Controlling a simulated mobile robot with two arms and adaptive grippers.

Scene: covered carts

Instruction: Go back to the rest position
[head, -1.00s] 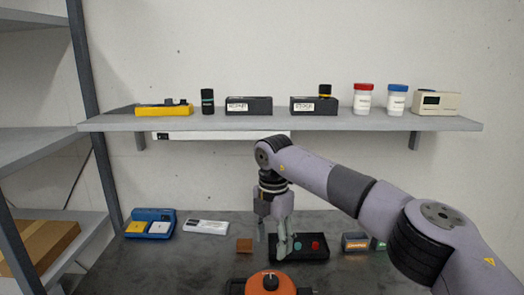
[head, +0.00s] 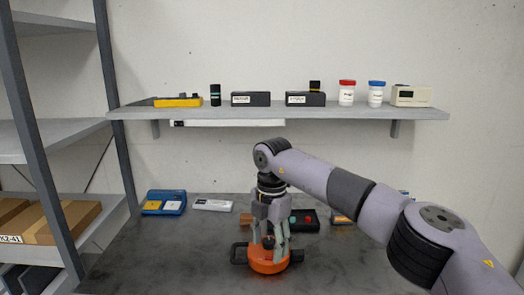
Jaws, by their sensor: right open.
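My right gripper (head: 269,240) is open and points down in the lower middle of the head view. Its fingers overlap the orange round device (head: 268,266) with a black knob and dark side handles, which stands on the dark table (head: 160,262). I cannot tell whether the fingers touch it or are only in front of or above it. My right arm comes in from the lower right and hides part of the table's right side. My left gripper is not in view.
Behind the gripper lie a blue case (head: 164,202), a white device (head: 212,205), a brown block (head: 246,219) and a black box with buttons (head: 304,219). A wall shelf (head: 280,113) holds boxes and jars. A rack (head: 45,150) with cardboard boxes stands left. The table's front left is clear.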

